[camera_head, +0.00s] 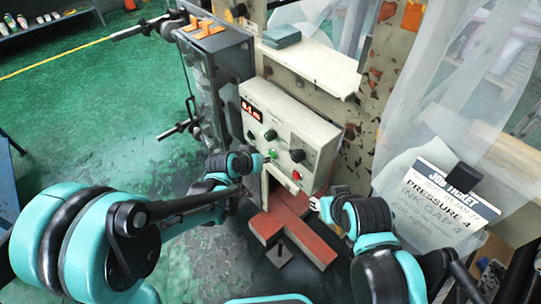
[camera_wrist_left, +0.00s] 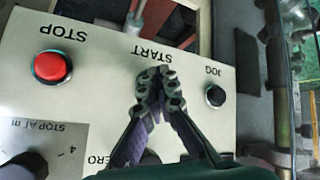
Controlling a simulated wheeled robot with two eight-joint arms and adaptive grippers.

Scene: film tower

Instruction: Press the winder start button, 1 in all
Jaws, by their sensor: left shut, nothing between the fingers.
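The winder control panel (camera_head: 285,125) is a cream box with a red digital display. The green start button (camera_head: 271,155) shows in the head view, with the red stop button (camera_head: 296,175) to its lower right. My left gripper (camera_head: 262,162) is shut and empty, close beside the green button. In the left wrist view, its fingertips (camera_wrist_left: 158,80) are over the panel below the upside-down START label, between the red STOP button (camera_wrist_left: 51,67) and the black JOG button (camera_wrist_left: 215,96). They hide the start button there; contact cannot be told. My right gripper (camera_head: 316,203) is low, before the panel.
Black knobs (camera_head: 298,155) stand out from the panel. A red-brown block structure (camera_head: 292,236) lies below it. A job ticket (camera_head: 435,200) hangs at the right beside translucent film. Open green floor (camera_head: 100,120) lies at the left.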

